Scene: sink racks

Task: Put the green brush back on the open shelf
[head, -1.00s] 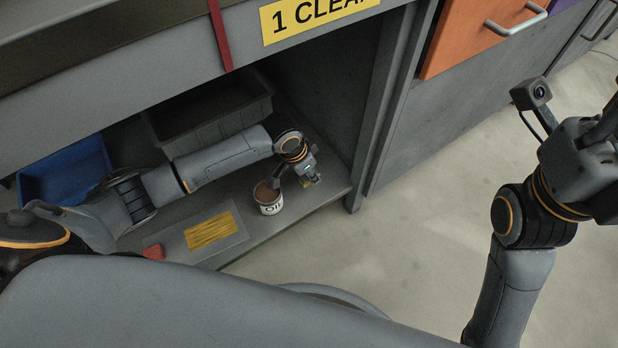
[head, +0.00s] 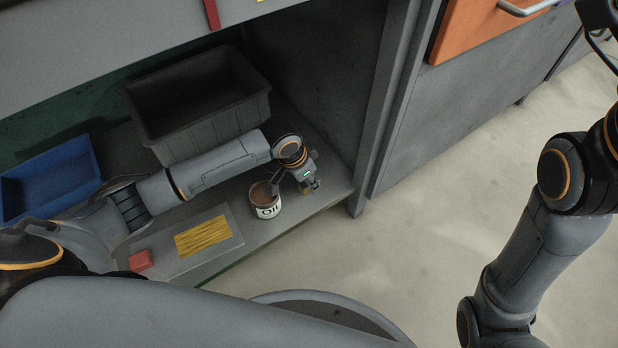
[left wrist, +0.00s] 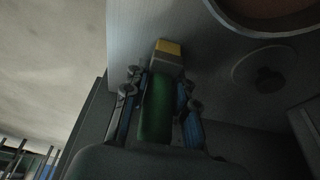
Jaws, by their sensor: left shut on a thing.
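My left gripper (head: 308,184) is over the front right part of the open lower shelf (head: 334,184), just right of the Oil can. In the left wrist view my left gripper (left wrist: 158,108) is shut on the green brush (left wrist: 155,112), its fingers on both sides of the green handle. The brush's yellow end (left wrist: 169,47) points away from the wrist, close to the grey shelf surface. I cannot tell whether it touches. In the head view the brush is mostly hidden by the gripper.
The Oil can (head: 266,201) stands close to the left gripper. A grey bin (head: 205,130) and a blue tray (head: 48,185) are behind my left arm. A yellow-marked plate (head: 222,250) and a red block (head: 141,261) lie on the shelf's front left. A cabinet post (head: 385,110) bounds the right.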

